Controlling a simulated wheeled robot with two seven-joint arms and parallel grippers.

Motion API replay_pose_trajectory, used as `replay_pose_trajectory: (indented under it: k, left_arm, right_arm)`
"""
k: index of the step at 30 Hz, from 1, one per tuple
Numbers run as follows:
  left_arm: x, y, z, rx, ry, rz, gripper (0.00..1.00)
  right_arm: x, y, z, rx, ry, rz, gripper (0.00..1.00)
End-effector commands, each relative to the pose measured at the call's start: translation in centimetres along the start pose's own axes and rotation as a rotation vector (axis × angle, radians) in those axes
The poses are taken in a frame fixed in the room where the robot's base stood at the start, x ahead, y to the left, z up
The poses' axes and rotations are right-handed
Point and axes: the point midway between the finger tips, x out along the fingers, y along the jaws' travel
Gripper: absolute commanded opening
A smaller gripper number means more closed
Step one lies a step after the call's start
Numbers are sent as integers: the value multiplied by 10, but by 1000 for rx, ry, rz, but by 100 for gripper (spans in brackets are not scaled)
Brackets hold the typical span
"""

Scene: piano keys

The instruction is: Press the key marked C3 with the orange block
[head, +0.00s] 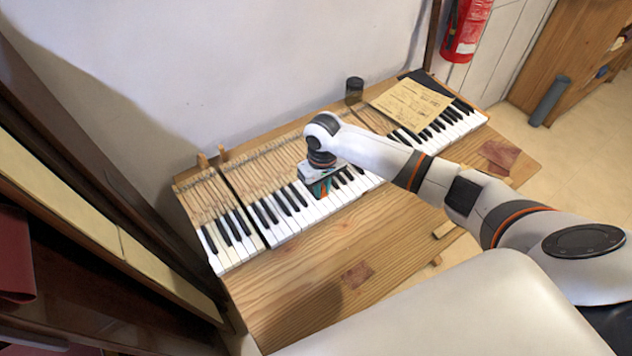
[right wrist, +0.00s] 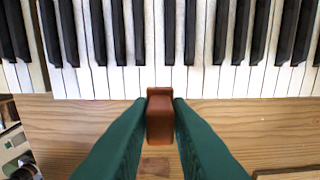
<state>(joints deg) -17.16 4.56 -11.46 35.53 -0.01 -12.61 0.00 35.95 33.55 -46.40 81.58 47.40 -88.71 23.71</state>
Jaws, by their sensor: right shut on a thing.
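The piano keyboard (head: 285,228) lies on a wooden bench, with white and black keys; it also fills the top of the right wrist view (right wrist: 205,80). No key marking can be read, so I cannot tell which key is C3. My right gripper (head: 322,188) is over the front part of the middle keys. In the right wrist view its green fingers (right wrist: 160,112) are shut on the orange-brown block (right wrist: 160,118). The block overlaps the front edge of the white keys there; I cannot tell whether it touches a key. My left gripper is not in view.
The wooden bench top (head: 300,280) in front of the keys is mostly clear, with a reddish patch (head: 357,276). A yellowed paper (head: 410,102) covers part of the right keys. A dark jar (head: 354,90) stands behind. A fire extinguisher (head: 466,30) hangs on the wall.

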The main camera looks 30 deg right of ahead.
Motion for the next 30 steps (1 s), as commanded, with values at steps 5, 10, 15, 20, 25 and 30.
replay_pose_trajectory:
  k: [5,10,15,20,25,30]
  left_arm:
    - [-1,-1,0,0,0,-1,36]
    - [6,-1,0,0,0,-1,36]
    - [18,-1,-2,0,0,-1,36]
    - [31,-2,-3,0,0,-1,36]
    - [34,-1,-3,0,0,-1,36]
    - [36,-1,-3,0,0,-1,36]
  right_arm:
    - [9,-5,1,-11,1,-5,0]
    - [15,-6,1,-12,1,-5,0]
    - [26,-6,1,-11,1,-5,0]
    - [37,-6,1,-11,0,-5,0]
    - [47,-6,0,-10,3,-5,0]
    - [60,-6,1,-10,2,-4,0]
